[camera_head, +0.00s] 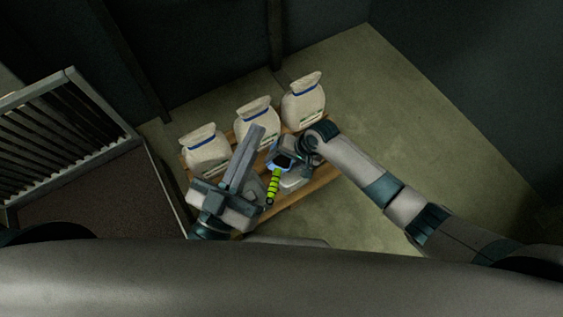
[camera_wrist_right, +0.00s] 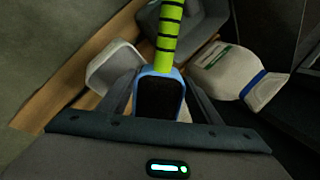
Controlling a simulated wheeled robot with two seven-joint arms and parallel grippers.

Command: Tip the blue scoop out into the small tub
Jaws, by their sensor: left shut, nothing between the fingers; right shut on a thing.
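The blue scoop (camera_wrist_right: 158,97) has a blue rim and a yellow-green handle (camera_wrist_right: 168,30) with dark bands. In the head view its handle (camera_head: 273,185) points down toward the picture's bottom. My right gripper (camera_head: 287,158) is shut on the scoop at its bowl end. The bowl's inside looks dark; I cannot tell whether it holds material. The small tub (camera_wrist_right: 112,64), pale and open, is just left of the scoop in the right wrist view; in the head view it (camera_head: 295,181) is partly hidden beside the scoop. My left gripper (camera_head: 252,135) is shut and empty, left of the scoop.
Three pale sacks with blue bands (camera_head: 207,152) (camera_head: 258,122) (camera_head: 304,100) stand in a row along the back of a wooden pallet (camera_head: 318,182). A slatted metal rack (camera_head: 62,130) is at the left. Bare floor (camera_head: 375,110) lies right of the pallet.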

